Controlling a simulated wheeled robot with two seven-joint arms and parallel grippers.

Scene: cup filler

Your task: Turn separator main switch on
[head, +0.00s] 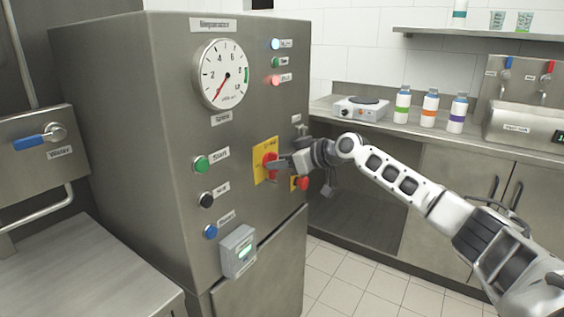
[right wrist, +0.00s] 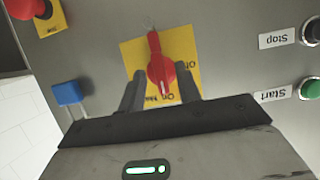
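The main switch is a red rotary handle (head: 269,160) on a yellow plate (head: 258,151) on the front of the steel separator cabinet (head: 173,119). In the right wrist view the red handle (right wrist: 160,68) shows with its long end toward the top, and lettering on the yellow plate (right wrist: 188,50) is partly covered. My right gripper (right wrist: 160,88) is at the switch, with one dark finger on each side of the handle's lower part. The fingers are apart, with small gaps visible beside the handle. My left gripper is not in view.
A red push button (head: 301,183) sits just below right of the switch. A green Start button (head: 201,164), black button (head: 206,200) and blue button (head: 210,231) are to its left. A grey box (head: 238,252) protrudes below. A counter with bottles (head: 429,108) stands behind my right arm.

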